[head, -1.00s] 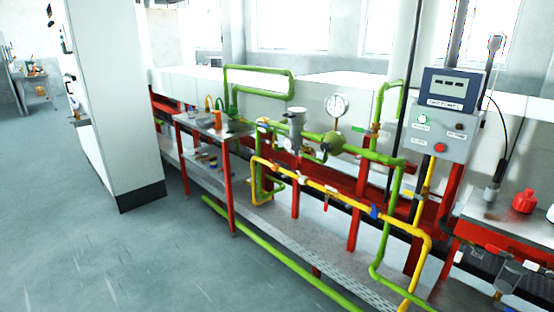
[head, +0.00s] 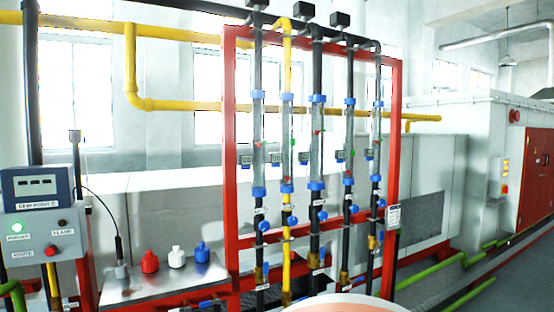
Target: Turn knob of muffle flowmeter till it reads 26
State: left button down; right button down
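A row of several upright flowmeters stands on a red frame (head: 230,150). Each has a clear tube with blue end fittings, a small grey digital display at its side and a blue knob low on its pipe. One line, second from left, is yellow (head: 286,222); the others are black. A blue knob (head: 263,226) shows on the leftmost line, and another blue knob (head: 292,221) on the yellow line. The white labels and display digits are too small to read, so I cannot tell which flowmeter is the muffle one. Neither of my grippers is in view.
A grey control box (head: 40,235) with a display, a lit green button and a red button stands at left. A metal bench (head: 150,285) holds red, white and blue bottles. Right of the frame are a mesh panel (head: 420,228), green floor pipes (head: 430,272) and a red door (head: 536,180).

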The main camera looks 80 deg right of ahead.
aim_at(323, 215)
jog(key=z, duration=2.65)
